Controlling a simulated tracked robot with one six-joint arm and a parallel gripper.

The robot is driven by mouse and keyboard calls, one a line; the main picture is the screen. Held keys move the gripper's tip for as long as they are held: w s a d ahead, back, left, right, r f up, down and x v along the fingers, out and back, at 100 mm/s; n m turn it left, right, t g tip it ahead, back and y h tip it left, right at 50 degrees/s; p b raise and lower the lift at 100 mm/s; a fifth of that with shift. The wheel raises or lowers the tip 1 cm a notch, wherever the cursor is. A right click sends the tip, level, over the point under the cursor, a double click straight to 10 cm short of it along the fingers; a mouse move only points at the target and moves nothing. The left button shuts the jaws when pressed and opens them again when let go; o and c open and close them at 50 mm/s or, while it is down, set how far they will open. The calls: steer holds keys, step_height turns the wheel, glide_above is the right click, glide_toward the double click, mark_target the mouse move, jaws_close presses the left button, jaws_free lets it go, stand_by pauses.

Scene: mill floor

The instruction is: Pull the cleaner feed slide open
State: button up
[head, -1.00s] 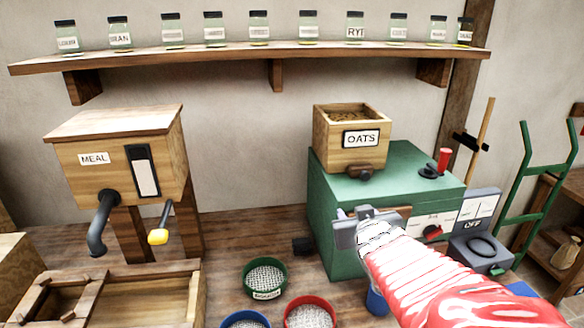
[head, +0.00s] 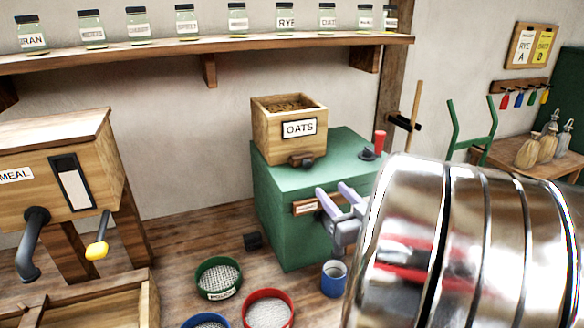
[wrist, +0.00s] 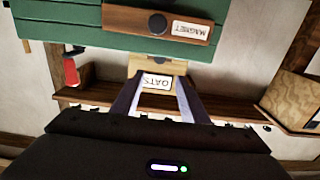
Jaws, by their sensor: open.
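The cleaner is a green box (head: 275,185) on the floor, with a wooden OATS hopper (head: 263,130) on top. The feed slide (head: 301,160) is a small wooden piece with a dark knob at the hopper's foot, below the OATS label. My gripper (head: 332,188) is open and empty in front of the cleaner's front face, lower than the slide and beside the magnet drawer (head: 305,206). In the wrist view, upside down, the OATS hopper (wrist: 172,66) appears beyond my open fingers (wrist: 158,86), and the magnet drawer (wrist: 185,27) is near the top edge.
A red-handled lever (head: 379,142) stands on the cleaner's top right. A blue cup (head: 334,279), a green sieve (head: 218,278) and a red-rimmed sieve (head: 268,310) are on the floor. A jar shelf (head: 150,49) runs above. My shiny arm hides the cleaner's right side.

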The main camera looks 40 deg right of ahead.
mark_target(308, 165)
steer(key=shift+w, duration=0.15)
steer(key=x, duration=1.3)
steer(key=shift+w+d, duration=0.2)
steer(key=shift+w, duration=0.05)
jaws_close()
stand_by(0.3)
